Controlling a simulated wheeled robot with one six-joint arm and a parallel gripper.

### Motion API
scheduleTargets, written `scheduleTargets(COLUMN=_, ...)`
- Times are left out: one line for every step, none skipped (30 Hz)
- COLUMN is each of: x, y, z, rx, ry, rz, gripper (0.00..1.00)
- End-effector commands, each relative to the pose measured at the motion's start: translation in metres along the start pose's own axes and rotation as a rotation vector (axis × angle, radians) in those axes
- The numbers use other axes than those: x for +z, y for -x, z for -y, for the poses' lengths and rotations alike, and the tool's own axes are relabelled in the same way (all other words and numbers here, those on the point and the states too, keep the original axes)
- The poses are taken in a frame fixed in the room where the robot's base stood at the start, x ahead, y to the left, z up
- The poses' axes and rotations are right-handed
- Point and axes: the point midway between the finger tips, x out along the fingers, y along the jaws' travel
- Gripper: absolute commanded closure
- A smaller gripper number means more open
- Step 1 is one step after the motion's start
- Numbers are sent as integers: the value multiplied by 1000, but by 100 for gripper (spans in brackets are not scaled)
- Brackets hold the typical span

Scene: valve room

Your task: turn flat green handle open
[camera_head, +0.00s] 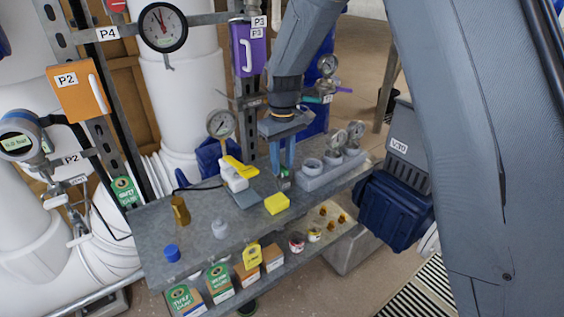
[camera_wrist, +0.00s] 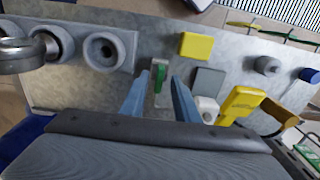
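A small green handle-like piece (camera_wrist: 160,76) sits on a narrow grey block on the bench, between and just beyond my fingertips in the wrist view. In the head view it shows as a small dark green bit (camera_head: 285,175) right at my fingertips. My gripper (camera_head: 282,166) points down at the bench with its two blue fingers apart. In the wrist view my gripper (camera_wrist: 159,82) is open, with a clear gap between the fingers; I cannot tell whether they touch the green piece. A small green part (camera_head: 327,98) also shows on the pipework behind.
On the grey bench (camera_head: 150,230) lie a yellow block (camera_head: 277,203), a white-and-yellow tool (camera_head: 236,172) and a grey holder (camera_head: 330,168) with round gauges. Pipes and a gauge (camera_head: 162,27) stand behind.

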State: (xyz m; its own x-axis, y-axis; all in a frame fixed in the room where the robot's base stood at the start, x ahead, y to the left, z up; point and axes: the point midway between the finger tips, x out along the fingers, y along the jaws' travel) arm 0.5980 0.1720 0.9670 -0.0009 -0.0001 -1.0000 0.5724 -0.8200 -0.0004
Motion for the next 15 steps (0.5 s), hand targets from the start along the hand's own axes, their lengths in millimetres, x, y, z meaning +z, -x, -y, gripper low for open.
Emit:
scheduleTargets(x=0, y=0, z=0, rx=0, ry=0, rz=0, gripper=72)
scheduleTargets(x=0, y=0, z=0, rx=0, ry=0, rz=0, gripper=72)
scheduleTargets(x=0, y=0, z=0, rx=0, ry=0, rz=-1, gripper=72)
scheduleTargets(x=0, y=1, z=0, rx=1, ry=-1, rz=-1, gripper=72)
scheduleTargets(x=-1, y=3, z=0, rx=1, ry=-1, rz=-2, gripper=72)
scheduleTargets(x=-1, y=6, z=0, rx=1, ry=0, rz=-2, gripper=72)
scheduleTargets(x=-1, y=9, z=0, rx=1, ry=0, rz=-3, gripper=72)
scheduleTargets(x=-1, y=13, z=0, rx=1, ry=0, rz=-3, gripper=72)
scheduleTargets(x=-2, y=19, z=-1, rx=2, ry=0, rz=-5, gripper=72)
scheduleTargets(x=-1, y=23, z=0, rx=2, ry=0, rz=-4, gripper=72)
scheduleTargets(x=-1, y=28, z=0, rx=2, ry=0, rz=-4, gripper=72)
scheduleTargets(x=-1, y=35, z=0, rx=2, ry=0, rz=-5, gripper=72)
scheduleTargets(x=-1, y=40, z=0, rx=1, ry=0, rz=-4, gripper=72)
scheduleTargets(x=-1, y=45, z=0, rx=2, ry=0, rz=-4, gripper=72)
scheduleTargets(x=-1, y=51, z=0, rx=1, ry=0, rz=-3, gripper=72)
